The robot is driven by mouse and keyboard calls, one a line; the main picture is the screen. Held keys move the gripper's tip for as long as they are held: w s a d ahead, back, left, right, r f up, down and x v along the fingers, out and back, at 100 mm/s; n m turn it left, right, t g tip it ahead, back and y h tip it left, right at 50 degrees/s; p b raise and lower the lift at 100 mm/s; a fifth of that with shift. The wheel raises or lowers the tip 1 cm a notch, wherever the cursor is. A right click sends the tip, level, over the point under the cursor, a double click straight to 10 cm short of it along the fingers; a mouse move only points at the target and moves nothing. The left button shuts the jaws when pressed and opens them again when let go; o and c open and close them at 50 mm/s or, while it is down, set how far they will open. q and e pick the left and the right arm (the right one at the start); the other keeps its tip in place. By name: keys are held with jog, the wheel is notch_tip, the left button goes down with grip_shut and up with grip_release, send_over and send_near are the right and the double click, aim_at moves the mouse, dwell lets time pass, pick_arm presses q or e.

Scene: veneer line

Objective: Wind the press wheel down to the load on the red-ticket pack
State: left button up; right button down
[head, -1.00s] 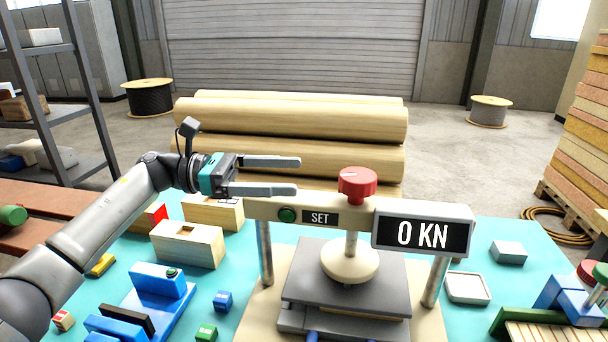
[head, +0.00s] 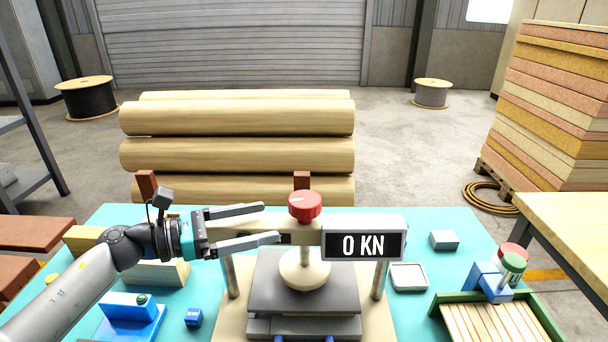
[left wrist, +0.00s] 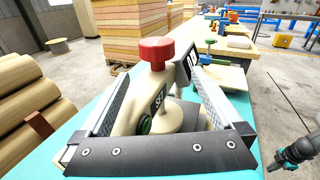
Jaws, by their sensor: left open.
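The press has a red wheel (head: 305,207) on top of a cream crossbeam with a display (head: 363,245) reading 0 KN. Below it, a round cream pad (head: 305,270) sits on a dark grey plate (head: 265,295). I see no red ticket now, and what lies under the plate is mostly hidden. My left gripper (head: 271,222) is open and empty, its fingers pointing right, with the tips just left of the wheel. In the left wrist view, the red wheel (left wrist: 156,51) shows just beyond and between the fingertips. Part of my right arm seems to show at the lower right there.
A blue fixture (head: 130,318) and a small blue block (head: 194,317) lie left of the press. A pale dish (head: 408,277), a grey block (head: 444,240) and a green-edged slatted tray (head: 490,325) are to the right.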

aim_at(306, 198)
pick_arm(q)
jog(key=shift+s+r+n+t+y+p, duration=1.25)
jog(key=shift+s+n+t+y+p, duration=1.35)
jog(key=shift+s+t+p, duration=1.05)
jog(key=p+x, duration=0.3)
jog(key=x, duration=1)
jog(key=shift+w+d+r, duration=0.1)
jog(key=shift+w+d, duration=0.4)
jog(key=shift+w, duration=0.15)
